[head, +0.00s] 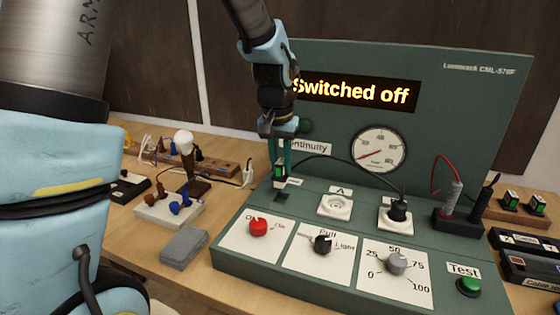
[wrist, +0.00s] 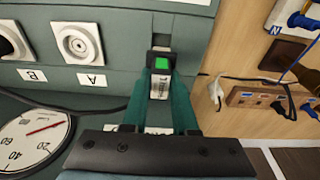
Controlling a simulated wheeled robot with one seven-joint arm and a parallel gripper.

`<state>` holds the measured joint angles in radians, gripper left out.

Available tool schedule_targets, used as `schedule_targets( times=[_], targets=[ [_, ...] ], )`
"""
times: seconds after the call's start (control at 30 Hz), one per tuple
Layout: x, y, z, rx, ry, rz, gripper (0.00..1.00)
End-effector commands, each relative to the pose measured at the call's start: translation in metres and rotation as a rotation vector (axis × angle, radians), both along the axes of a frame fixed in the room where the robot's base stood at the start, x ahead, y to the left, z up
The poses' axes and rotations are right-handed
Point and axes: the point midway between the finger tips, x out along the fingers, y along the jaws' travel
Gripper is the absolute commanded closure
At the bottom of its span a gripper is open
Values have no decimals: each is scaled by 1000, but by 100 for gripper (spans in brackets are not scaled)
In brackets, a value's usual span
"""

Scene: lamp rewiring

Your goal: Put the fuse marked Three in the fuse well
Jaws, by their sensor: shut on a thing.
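My gripper (head: 281,165) is shut on a fuse (head: 280,172), a small block with a green face and a white label. The fuse also shows between the fingertips in the wrist view (wrist: 161,64); its label is too small to read surely. The gripper points down over the left part of the green test panel. A dark recess (head: 283,197), apparently the fuse well, lies in the panel just below the fuse. The fuse looks upright and above the recess; whether its lower end touches or enters it I cannot tell.
The panel's display (head: 352,91) reads "Switched off". Socket A (head: 335,205) is empty; a black plug (head: 399,208) with a cable stands in the other socket. Two more green-faced fuses (head: 510,199) sit in a wooden rack at the right. A grey block (head: 184,245) lies left of the panel.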

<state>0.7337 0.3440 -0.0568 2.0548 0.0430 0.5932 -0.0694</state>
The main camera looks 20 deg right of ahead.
Motion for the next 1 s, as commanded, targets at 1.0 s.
schedule_targets(
  times=[1.0],
  targets=[
    [0,0,-51,0,0,0,100]
  ],
)
